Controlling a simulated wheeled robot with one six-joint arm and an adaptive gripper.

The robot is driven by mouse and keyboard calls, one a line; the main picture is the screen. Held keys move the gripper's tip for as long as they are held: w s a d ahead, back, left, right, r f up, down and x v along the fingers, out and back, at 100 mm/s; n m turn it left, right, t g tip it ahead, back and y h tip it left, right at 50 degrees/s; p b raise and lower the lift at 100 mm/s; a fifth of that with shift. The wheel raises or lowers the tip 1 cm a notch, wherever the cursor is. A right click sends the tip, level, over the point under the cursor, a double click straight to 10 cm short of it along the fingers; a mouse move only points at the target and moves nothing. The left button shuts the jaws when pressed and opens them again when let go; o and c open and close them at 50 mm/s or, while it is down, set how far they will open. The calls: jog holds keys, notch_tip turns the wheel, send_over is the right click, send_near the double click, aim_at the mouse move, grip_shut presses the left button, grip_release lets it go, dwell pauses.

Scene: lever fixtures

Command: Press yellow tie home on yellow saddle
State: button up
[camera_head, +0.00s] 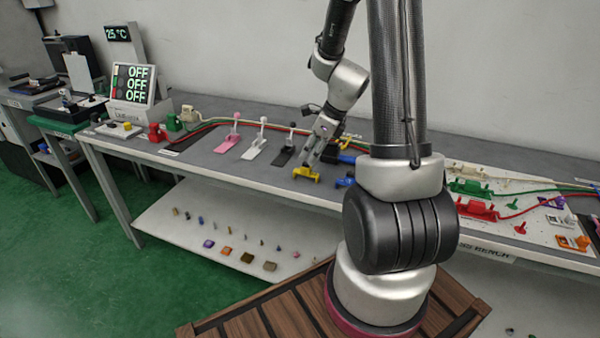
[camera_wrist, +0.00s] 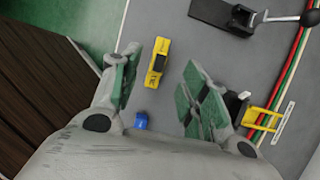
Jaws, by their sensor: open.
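The yellow tie (camera_wrist: 155,78), a small block with a black middle and dark lettering, lies on the grey bench top in the wrist view. It also shows in the head view (camera_head: 306,173), just below my gripper (camera_head: 311,158). In the wrist view my gripper (camera_wrist: 160,60) is open, its green-padded fingers apart on either side of the tie; I cannot tell the height gap. The yellow saddle (camera_wrist: 262,117) appears to be the yellow fixture right of my right finger, partly hidden by it. In the head view it is mostly hidden behind my gripper.
A black lever fixture (camera_wrist: 232,17) stands beyond the right finger. Red and green cables (camera_wrist: 294,60) run along the bench's back. Pink (camera_head: 229,141) and white (camera_head: 255,146) levers stand to the left.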

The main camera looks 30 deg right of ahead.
aim_at(304, 166)
jog(key=x, duration=0.7)
jog(key=shift+w+a+f, duration=0.1)
jog(key=shift+w+f, duration=0.05)
jog(key=shift+f, duration=0.15)
jog(key=shift+c, duration=0.2)
jog(key=c, duration=0.8)
